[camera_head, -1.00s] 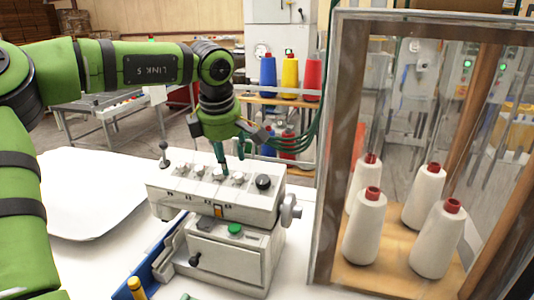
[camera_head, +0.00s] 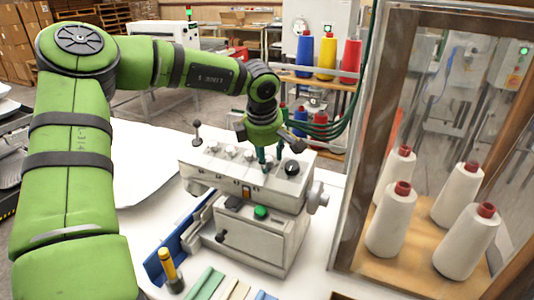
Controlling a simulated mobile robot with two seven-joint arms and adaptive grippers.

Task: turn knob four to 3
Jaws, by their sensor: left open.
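A white machine (camera_head: 222,170) stands on the white table, with a row of small pale knobs along its sloped top. The first knobs from the left, such as one small knob (camera_head: 231,151), are in plain view. The last small knob of the row is mostly hidden behind my fingers; its setting cannot be read. A larger black knob (camera_head: 291,167) sits at the right end. My left gripper (camera_head: 269,160) points down over the right part of the row, fingers open, at the last small knob. I cannot tell whether the fingers touch it. My right gripper is out of view.
A clear-walled cabinet (camera_head: 345,190) with white thread cones (camera_head: 391,220) stands close on the right. A lever with a black ball (camera_head: 196,125) rises at the machine's left end.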

